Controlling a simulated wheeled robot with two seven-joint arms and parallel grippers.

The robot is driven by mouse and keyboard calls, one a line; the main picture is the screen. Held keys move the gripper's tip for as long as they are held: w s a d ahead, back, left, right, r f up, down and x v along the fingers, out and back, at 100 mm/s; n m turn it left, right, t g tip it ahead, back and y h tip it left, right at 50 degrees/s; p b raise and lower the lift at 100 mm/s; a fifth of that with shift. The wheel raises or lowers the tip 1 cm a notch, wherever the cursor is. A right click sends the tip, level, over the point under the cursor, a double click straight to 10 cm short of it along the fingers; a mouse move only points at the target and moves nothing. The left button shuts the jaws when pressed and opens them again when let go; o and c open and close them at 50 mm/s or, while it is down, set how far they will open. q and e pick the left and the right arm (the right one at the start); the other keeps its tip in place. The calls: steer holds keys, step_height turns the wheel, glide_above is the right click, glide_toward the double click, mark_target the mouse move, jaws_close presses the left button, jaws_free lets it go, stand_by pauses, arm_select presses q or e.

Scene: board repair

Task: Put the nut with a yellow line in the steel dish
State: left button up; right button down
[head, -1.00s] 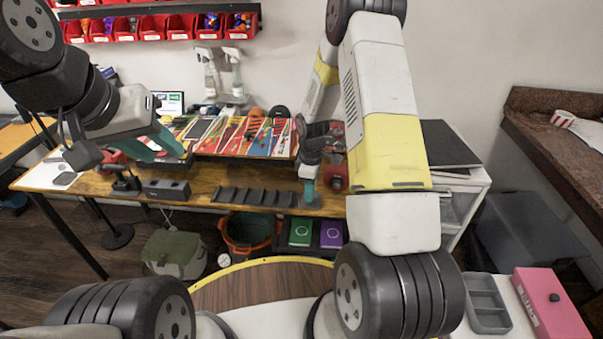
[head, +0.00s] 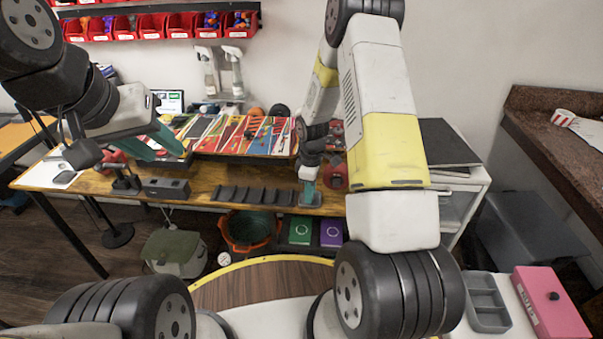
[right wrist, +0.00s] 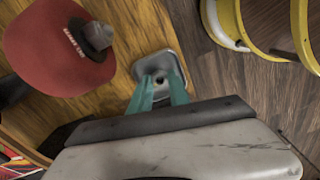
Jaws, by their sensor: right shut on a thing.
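The steel dish (right wrist: 172,63) is a small grey square dish on the wooden table, near its front edge. In the head view the dish (head: 316,203) lies at the tip of my right arm. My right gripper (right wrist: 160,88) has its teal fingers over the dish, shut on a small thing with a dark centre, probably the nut. No yellow line can be made out on it. I cannot tell whether it touches the dish. My left gripper (head: 158,146) is over the left part of the table, its teal fingers apart and nothing seen between them.
A red round object with a grey top (right wrist: 60,45) stands close beside the dish. A dark ribbed tray (head: 252,196) and a grey block (head: 167,188) lie along the table's front edge. Colourful boards (head: 245,137) fill the back. The floor shows right beyond the edge.

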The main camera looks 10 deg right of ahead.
steer(key=shift+f, duration=0.1)
steer(key=c, duration=1.1)
jaws_free()
steer(key=shift+c, duration=1.4)
step_height(320, 180, up, 8)
steer(key=shift+f, duration=0.2)
